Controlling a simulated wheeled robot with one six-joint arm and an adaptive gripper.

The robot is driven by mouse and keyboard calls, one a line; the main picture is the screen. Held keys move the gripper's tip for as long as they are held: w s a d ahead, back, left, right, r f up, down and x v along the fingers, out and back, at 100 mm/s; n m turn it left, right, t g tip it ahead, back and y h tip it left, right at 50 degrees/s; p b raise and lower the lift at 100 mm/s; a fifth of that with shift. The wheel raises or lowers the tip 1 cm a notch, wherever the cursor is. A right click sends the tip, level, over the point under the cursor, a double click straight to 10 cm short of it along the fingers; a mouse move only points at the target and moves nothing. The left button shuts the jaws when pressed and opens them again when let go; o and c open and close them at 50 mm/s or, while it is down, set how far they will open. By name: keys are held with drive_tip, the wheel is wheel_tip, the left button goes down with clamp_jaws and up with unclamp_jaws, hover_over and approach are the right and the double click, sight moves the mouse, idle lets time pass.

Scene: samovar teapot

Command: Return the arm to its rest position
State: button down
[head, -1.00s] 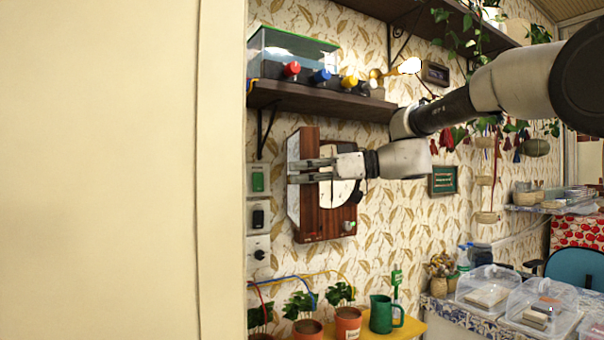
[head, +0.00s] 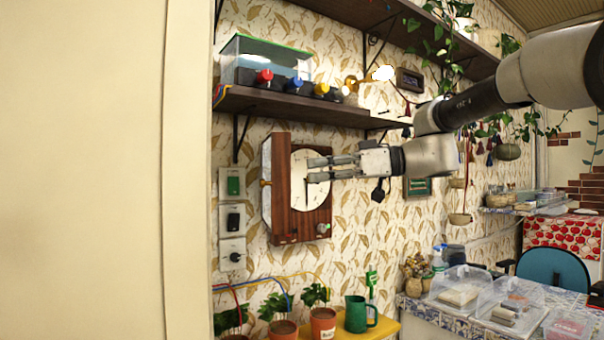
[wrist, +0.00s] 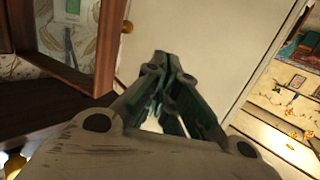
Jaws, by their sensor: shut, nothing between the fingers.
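My gripper (head: 312,169) is at the end of my arm, which reaches in from the right in the head view. Its fingers point left and overlap the white face of a wooden wall clock (head: 284,190) in the picture. I cannot tell the gap in depth between them. In the wrist view the fingers of my gripper (wrist: 172,95) come together, with nothing seen held. A brown wooden frame (wrist: 105,50) shows at the upper left of that view.
A dark shelf (head: 300,108) with colored knobs is above the clock. Switches (head: 233,185) are left of it. Below stand potted plants (head: 323,322) and a green jug (head: 357,314). A cream panel (head: 80,170) fills the left. Clear covers (head: 462,285) stand on a table at right.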

drive_tip(key=s+d+f+m+h, duration=0.35)
drive_tip(key=d+f+m, duration=0.3)
drive_tip(key=f, duration=0.35)
drive_tip(key=s+d+f+m+h, duration=0.2)
drive_tip(key=d+f+m+h, duration=0.35)
drive_tip(key=d+f, duration=0.3)
drive_tip(key=s+d+f+m+t+h, duration=0.1)
drive_tip(key=s+d+f+h, duration=0.3)
drive_tip(key=s+d, duration=0.4)
drive_tip(key=s+d+f+m+t+h, duration=0.2)
drive_tip(key=s+d, duration=0.7)
drive_tip(key=d, duration=0.5)
wheel_tip(320, 180, down, 3)
drive_tip(key=shift+s+r+m+h, duration=0.15)
drive_tip(key=shift+r+m+h, duration=0.05)
drive_tip(key=shift+m+h, duration=0.8)
drive_tip(key=shift+d, duration=0.1)
